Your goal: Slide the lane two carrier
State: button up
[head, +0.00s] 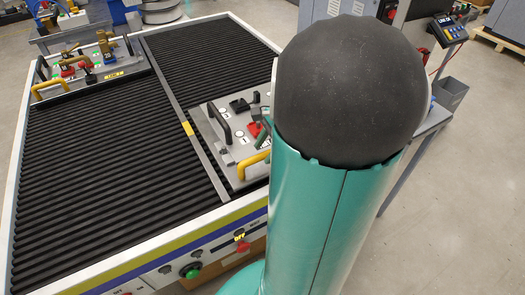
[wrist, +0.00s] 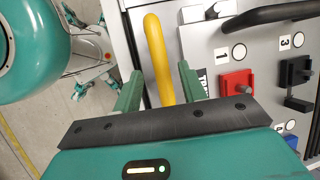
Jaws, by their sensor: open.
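A grey carrier plate (head: 222,150) lies on the right lane of the black ribbed bed, with a yellow handle (head: 254,164) on its near edge and a black handle (head: 219,121) on its left side. The wrist view shows this plate (wrist: 205,45) close up, with the yellow handle (wrist: 160,60) at its edge. My gripper (wrist: 159,85) is open, with one green finger on each side of the yellow handle. Contact between fingers and handle cannot be told. In the head view my arm hides the right part of the carrier. I cannot read a lane number.
A second carrier (head: 88,75) with a yellow handle sits at the far left of the left lane. A grey divider rail (head: 187,120) separates the lanes. The left lane's near part is clear. Buttons, including a green one (head: 191,270), line the front panel.

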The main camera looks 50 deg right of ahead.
jog(key=shift+x, duration=0.9)
grip_shut()
jog(key=shift+w, duration=0.1)
